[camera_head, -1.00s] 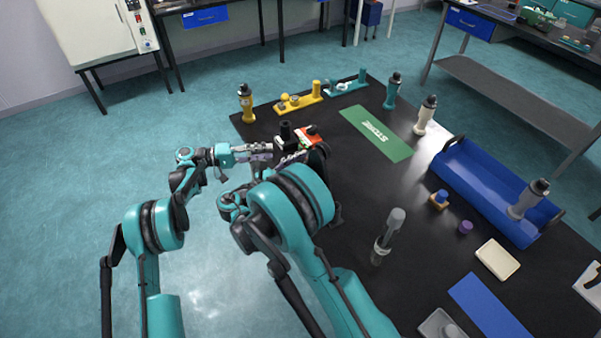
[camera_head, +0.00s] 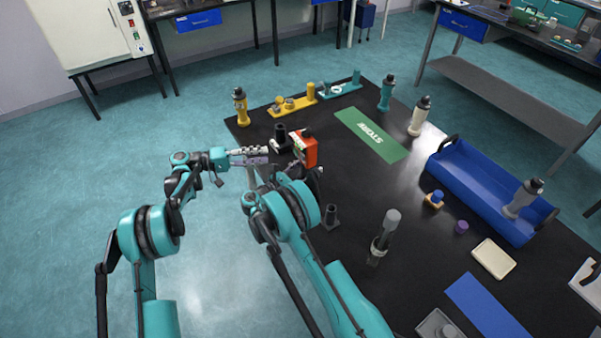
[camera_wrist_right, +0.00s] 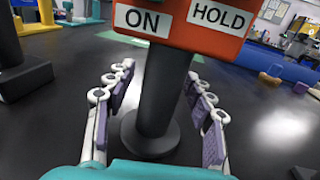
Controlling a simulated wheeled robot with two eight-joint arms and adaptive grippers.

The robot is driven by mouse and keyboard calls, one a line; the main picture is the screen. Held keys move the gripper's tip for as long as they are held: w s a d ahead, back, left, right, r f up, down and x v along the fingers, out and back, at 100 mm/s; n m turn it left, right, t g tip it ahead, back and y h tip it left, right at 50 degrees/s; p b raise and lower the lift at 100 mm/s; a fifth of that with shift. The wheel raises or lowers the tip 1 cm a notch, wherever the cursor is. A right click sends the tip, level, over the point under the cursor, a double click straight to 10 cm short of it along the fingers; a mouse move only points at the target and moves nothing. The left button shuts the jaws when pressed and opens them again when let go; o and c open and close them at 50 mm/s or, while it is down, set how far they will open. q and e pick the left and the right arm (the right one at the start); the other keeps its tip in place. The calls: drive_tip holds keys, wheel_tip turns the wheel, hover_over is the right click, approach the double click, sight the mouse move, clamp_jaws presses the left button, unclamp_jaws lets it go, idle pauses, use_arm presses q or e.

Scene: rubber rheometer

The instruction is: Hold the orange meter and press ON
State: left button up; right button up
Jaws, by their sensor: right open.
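The orange meter (camera_head: 307,151) is near the left edge of the black table. In the right wrist view, the orange meter (camera_wrist_right: 188,24) fills the top, with ON and HOLD labels, on a black post (camera_wrist_right: 158,90) with a round base. My right gripper (camera_wrist_right: 155,107) is open, its fingers on either side of the post, with visible gaps. In the head view it is mostly hidden behind its own arm. My left gripper (camera_head: 267,155) points right toward the meter, apart from it. Its two fingers look close together; whether anything is between them is unclear.
A black stand (camera_head: 281,138) is just left of the meter. Yellow (camera_head: 293,103) and teal (camera_head: 340,88) fixtures stand behind. A green mat (camera_head: 370,134) lies right of the meter.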

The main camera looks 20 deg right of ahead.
drive_tip(key=shift+x, duration=0.95)
clamp_jaws()
use_arm(q)
clamp_jaws()
idle(2.0)
